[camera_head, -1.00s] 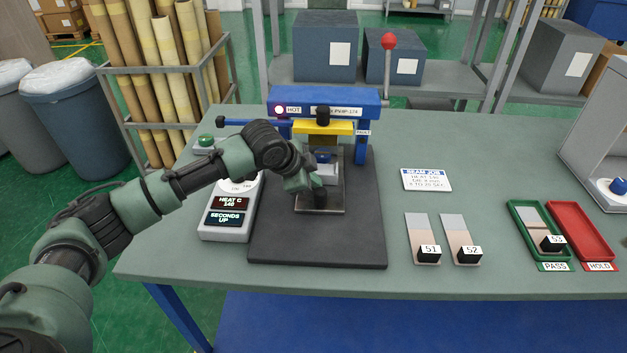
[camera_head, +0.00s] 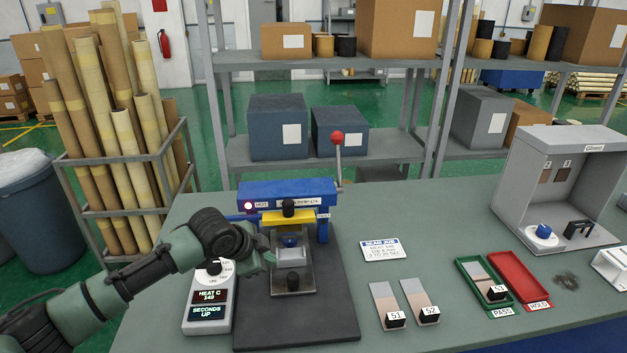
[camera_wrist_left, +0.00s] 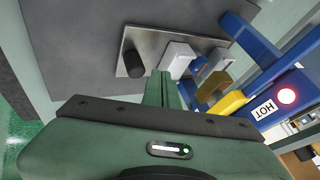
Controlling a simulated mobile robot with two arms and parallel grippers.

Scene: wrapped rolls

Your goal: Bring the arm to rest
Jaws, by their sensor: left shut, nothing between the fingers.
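My left arm reaches in from the left to the heat press. Its gripper (camera_head: 268,262) is shut and empty, just left of the press's metal plate (camera_head: 293,283). In the left wrist view the shut fingers (camera_wrist_left: 161,88) point toward that plate (camera_wrist_left: 140,58), with its black knob (camera_wrist_left: 133,63). The press has a blue frame (camera_head: 285,190), a yellow bar (camera_head: 289,216) and a lever with a red ball (camera_head: 337,138). Its HOT light (camera_wrist_left: 286,96) glows in the left wrist view. My right gripper is not in view.
The controller (camera_head: 208,300) reads HEAT C 140 and SECONDS UP. Strips S1 (camera_head: 383,301) and S2 (camera_head: 416,296) lie right of the press mat (camera_head: 330,310). Strip S3 (camera_head: 483,276) is in the green PASS tray (camera_head: 509,297); the red HOLD tray (camera_head: 520,275) looks empty.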

